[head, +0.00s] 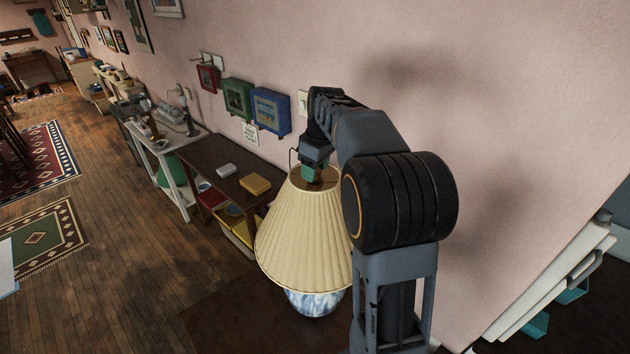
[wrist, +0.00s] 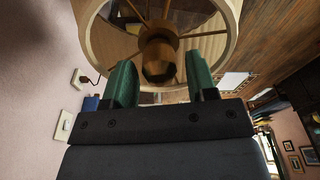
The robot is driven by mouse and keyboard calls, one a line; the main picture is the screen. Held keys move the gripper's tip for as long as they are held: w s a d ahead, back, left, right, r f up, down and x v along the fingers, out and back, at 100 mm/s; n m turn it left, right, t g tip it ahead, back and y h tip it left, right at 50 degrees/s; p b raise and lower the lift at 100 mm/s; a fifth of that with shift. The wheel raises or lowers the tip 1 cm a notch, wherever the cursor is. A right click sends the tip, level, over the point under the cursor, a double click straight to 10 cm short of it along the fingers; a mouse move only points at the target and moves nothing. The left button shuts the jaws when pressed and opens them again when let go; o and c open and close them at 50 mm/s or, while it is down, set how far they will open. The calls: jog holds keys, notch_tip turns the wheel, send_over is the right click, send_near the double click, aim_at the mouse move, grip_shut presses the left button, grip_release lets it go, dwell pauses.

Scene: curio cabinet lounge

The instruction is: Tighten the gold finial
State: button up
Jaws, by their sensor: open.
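The lamp has a pleated cream shade (head: 300,235) and a blue-and-white base (head: 316,301). In the wrist view I look at the shade's round opening (wrist: 228,40), with thin spokes meeting at the middle. The gold finial (wrist: 158,62), brownish in this light, stands at that middle. My gripper (wrist: 160,62) is open, with one green finger on each side of the finial and a visible gap on both sides. In the head view my gripper (head: 312,174) is over the shade's top opening, and the finial is hidden there.
The pink wall is close behind the lamp, with small red, green and blue framed boxes (head: 270,110) and a light switch (head: 303,103). A dark side table (head: 212,160) with a yellow box (head: 255,184) stands to the left.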

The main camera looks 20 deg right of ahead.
jog(key=n, duration=0.4)
jog(key=shift+n+g+y, duration=0.3)
jog(key=n, duration=0.3)
jog(key=n+g, duration=0.1)
jog(key=n, duration=0.5)
jog(key=shift+n, duration=0.4)
jog(key=shift+c, duration=0.3)
